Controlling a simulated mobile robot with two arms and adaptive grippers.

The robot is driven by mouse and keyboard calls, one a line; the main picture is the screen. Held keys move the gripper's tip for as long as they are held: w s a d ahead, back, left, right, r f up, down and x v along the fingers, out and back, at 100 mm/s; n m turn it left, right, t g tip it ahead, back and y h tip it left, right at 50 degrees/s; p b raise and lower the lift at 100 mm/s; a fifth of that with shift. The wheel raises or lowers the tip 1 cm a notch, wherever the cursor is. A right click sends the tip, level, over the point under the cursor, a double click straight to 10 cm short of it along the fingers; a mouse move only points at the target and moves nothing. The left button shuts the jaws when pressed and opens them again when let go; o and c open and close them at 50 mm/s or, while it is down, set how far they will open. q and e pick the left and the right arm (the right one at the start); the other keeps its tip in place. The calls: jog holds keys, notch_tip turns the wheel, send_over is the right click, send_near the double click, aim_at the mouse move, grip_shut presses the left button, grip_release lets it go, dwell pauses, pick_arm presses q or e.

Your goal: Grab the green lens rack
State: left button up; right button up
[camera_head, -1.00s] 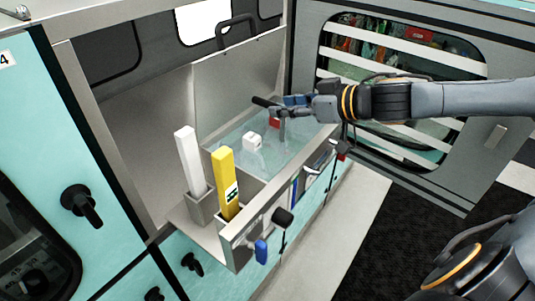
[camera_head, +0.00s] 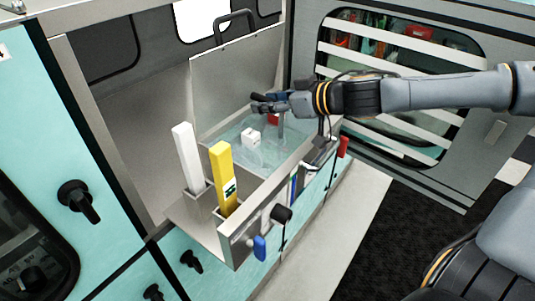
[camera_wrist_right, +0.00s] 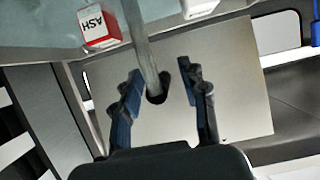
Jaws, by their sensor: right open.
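I cannot make out a green lens rack in either view. A grey upright rod (camera_head: 281,126) stands in the water-filled tank below my right gripper (camera_head: 262,103). In the right wrist view the rod (camera_wrist_right: 143,45) runs down to a dark end, which lies between the open blue-padded fingers of the right gripper (camera_wrist_right: 158,92). I cannot tell whether the fingers touch it. What the rod belongs to is unclear. My left gripper is out of view.
A white block (camera_head: 250,136) and a red one (camera_head: 273,119) are in the tank. A white-and-red labelled block (camera_wrist_right: 97,25) shows in the right wrist view. White (camera_head: 188,158) and yellow (camera_head: 222,175) upright bars stand at the near end. A raised metal panel (camera_head: 235,75) stands behind.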

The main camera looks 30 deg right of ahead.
jog(key=shift+w+a+f, duration=0.1)
jog(key=shift+w+a, duration=0.05)
jog(key=shift+w, duration=0.1)
grip_shut()
dwell(0.5)
